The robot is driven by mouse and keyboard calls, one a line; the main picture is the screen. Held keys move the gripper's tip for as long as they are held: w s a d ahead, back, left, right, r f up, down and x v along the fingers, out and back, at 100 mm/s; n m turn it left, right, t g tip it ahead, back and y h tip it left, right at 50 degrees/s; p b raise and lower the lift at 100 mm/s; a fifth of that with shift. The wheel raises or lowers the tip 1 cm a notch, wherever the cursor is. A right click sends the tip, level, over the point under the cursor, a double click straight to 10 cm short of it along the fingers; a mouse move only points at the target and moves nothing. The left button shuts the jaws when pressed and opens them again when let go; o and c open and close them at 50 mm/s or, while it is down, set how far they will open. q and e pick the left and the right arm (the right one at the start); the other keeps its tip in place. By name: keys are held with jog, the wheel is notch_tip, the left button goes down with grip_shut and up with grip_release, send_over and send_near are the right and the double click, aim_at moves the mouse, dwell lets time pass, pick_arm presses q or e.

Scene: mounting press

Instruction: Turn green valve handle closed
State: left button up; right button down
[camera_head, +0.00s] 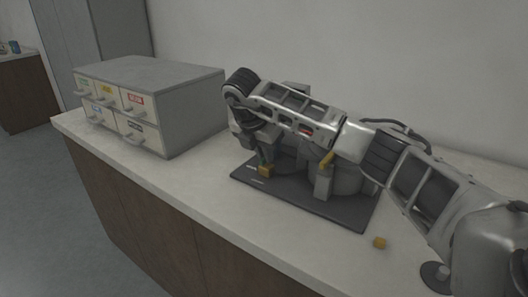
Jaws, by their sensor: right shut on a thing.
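The mounting press (345,184) stands on a dark base plate (300,203) on the counter, largely hidden behind my right arm. My right gripper (261,160) points down at the left side of the press and is shut on the green valve handle (268,153). Only a small dark green bit of the handle shows beside the fingers, so its angle cannot be told. A yellow piece (265,171) sits just below the fingertips, low over the plate. My left gripper is not in view.
A grey drawer cabinet (185,115) with labelled drawers stands at the counter's left. The counter (185,182) is clear between cabinet and plate.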

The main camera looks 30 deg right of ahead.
jog(key=c, duration=1.5)
grip_release()
jog(key=shift+r, duration=0.1)
pick_arm(q)
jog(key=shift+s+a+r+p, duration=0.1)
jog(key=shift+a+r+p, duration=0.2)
jog(key=shift+p, duration=0.95)
pick_arm(e)
jog(key=v, duration=1.5)
jog(key=shift+s+a+r, duration=0.15)
jog(key=shift+a+r, duration=0.15)
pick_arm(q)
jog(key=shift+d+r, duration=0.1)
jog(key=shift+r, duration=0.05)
pick_arm(e)
jog(key=shift+s+f, duration=0.1)
